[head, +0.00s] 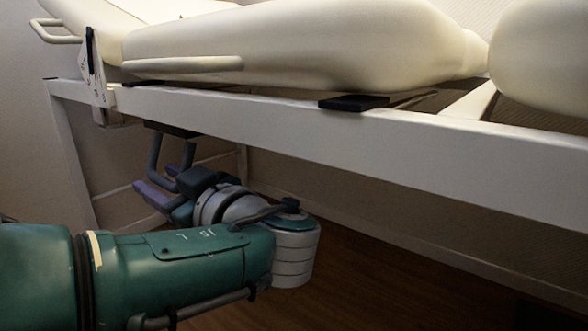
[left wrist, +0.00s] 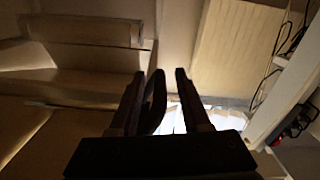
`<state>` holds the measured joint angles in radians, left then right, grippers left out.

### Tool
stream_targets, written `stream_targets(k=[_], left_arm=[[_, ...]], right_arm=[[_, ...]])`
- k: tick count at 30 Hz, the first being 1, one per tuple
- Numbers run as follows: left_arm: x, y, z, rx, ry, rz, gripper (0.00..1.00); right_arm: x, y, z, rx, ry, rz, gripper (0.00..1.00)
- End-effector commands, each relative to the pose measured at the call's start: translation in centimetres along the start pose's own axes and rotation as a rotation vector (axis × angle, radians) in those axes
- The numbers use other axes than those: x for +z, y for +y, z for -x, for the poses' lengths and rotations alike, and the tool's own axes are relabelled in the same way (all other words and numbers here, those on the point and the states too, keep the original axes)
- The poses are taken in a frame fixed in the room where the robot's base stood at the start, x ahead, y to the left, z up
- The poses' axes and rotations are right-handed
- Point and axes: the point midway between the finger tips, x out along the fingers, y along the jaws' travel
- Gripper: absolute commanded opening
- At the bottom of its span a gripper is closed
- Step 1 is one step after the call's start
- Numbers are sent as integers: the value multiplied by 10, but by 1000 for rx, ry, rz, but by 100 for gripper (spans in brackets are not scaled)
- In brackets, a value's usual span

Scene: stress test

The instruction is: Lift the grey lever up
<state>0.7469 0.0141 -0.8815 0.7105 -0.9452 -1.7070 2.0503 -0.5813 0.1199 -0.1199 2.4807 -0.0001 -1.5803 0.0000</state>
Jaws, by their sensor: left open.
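The grey lever (head: 154,155) hangs as bent grey bars from a dark mount under the white bed frame, left of the middle in the head view. My left gripper (head: 152,190) is just below and beside it, with its fingers pointing left and open. In the left wrist view the two dark fingers of my left gripper (left wrist: 160,76) stand apart. A dark curved piece, likely part of the lever (left wrist: 156,103), shows between them, closer to the left finger. Whether it touches that finger I cannot tell. My right gripper is not in view.
The white bed frame rail (head: 330,140) runs above my left arm, with a cream padded surface (head: 300,45) over it. A white frame leg (head: 75,160) stands at the left. The wooden floor (head: 400,285) at right is clear. Dark cables (left wrist: 265,85) hang at right in the left wrist view.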

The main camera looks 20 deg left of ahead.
Motion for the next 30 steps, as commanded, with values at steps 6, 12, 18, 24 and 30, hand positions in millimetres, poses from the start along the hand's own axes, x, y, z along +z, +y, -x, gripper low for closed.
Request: stream_targets(k=[6, 12, 18, 24, 30], left_arm=[[0, 0, -22, -1, 0, 0, 47], [0, 0, -24, 0, -1, -1, 47], [0, 0, -24, 0, -1, -1, 36], [0, 0, -24, 0, -1, -1, 13], [0, 0, -24, -1, 0, -1, 0]], right_arm=[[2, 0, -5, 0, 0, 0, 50], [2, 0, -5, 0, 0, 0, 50], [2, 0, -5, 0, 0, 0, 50], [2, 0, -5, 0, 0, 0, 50], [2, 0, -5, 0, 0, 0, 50]])
